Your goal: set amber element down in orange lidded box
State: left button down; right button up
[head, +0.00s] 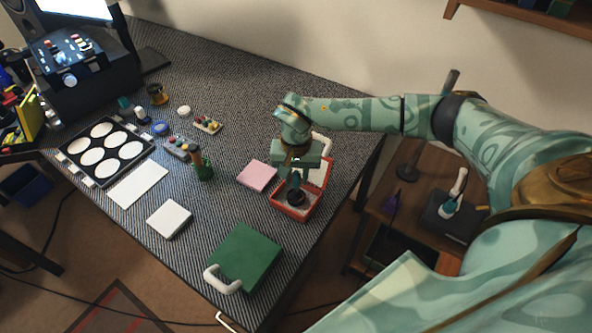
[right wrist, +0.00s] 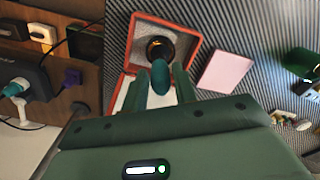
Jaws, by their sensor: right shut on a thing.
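The amber element (right wrist: 160,46) shows in the right wrist view as a dark round rim with an amber-brown middle. A teal grip piece (right wrist: 160,78) stands in front of it and looks joined to it. My right gripper (right wrist: 161,82) is shut on this teal piece, above the orange lidded box. In the head view the dark element (head: 295,197) is over or within the box's pale interior; whether it touches the floor I cannot tell. The orange lidded box (head: 291,213) is open, with its lid (head: 320,172) raised at the back. My left gripper is not in view.
A pink pad (head: 257,176) lies just left of the box. A green case (head: 245,255) with a white handle and a white pad (head: 168,219) lie nearer the front. A black tray (head: 74,150) with white discs is at left. The table edge is close right of the box.

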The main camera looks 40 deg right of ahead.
jog(key=shift+f, duration=0.4)
jog(key=shift+s+f, duration=0.2)
dwell(2.0)
jog(key=shift+w+r+p, duration=0.15)
jog(key=shift+r+p, duration=4.25)
jog(key=shift+r, duration=0.75)
